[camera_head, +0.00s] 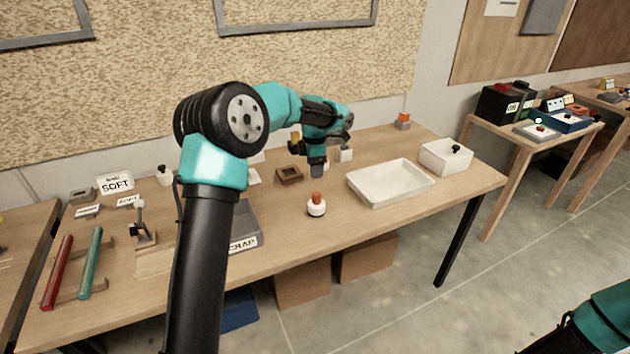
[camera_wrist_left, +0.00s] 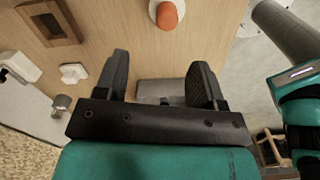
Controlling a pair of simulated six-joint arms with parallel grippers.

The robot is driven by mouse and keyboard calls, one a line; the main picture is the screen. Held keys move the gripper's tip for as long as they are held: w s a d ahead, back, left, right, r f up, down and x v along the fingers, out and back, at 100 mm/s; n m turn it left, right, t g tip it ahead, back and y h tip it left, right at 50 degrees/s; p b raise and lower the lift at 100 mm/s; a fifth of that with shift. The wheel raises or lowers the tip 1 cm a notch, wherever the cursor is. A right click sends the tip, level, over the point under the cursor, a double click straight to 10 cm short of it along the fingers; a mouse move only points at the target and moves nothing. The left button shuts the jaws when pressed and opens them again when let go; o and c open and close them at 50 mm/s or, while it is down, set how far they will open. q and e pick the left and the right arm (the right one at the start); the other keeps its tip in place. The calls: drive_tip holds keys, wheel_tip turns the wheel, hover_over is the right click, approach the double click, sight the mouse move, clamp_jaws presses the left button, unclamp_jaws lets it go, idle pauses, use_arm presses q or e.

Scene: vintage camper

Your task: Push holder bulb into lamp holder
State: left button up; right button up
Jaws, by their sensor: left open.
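An orange bulb-like piece (camera_head: 317,198) stands upright on a round white base (camera_head: 316,209) near the table's front edge. The same orange piece (camera_wrist_left: 167,16) shows at the top of the left wrist view, beyond my fingertips and apart from them. A brown square block with a dark recess (camera_head: 289,174) lies behind it to the left; it also shows in the wrist view (camera_wrist_left: 50,22). I cannot tell which part is the lamp holder. My left gripper (camera_head: 318,171) points down above the table behind the orange piece; its fingers (camera_wrist_left: 158,72) are apart, with nothing visibly gripped.
A shallow white tray (camera_head: 428,184) lies to the right, with a white box (camera_head: 446,157) beyond it. A grey bin marked SCRAP (camera_head: 244,243) is partly behind my left arm. An orange-topped grey block (camera_head: 403,121) stands at the back.

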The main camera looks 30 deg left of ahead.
use_arm(q)
wheel_tip(320, 180, up, 5)
drive_tip(key=shift+f, duration=0.1)
idle(0.6)
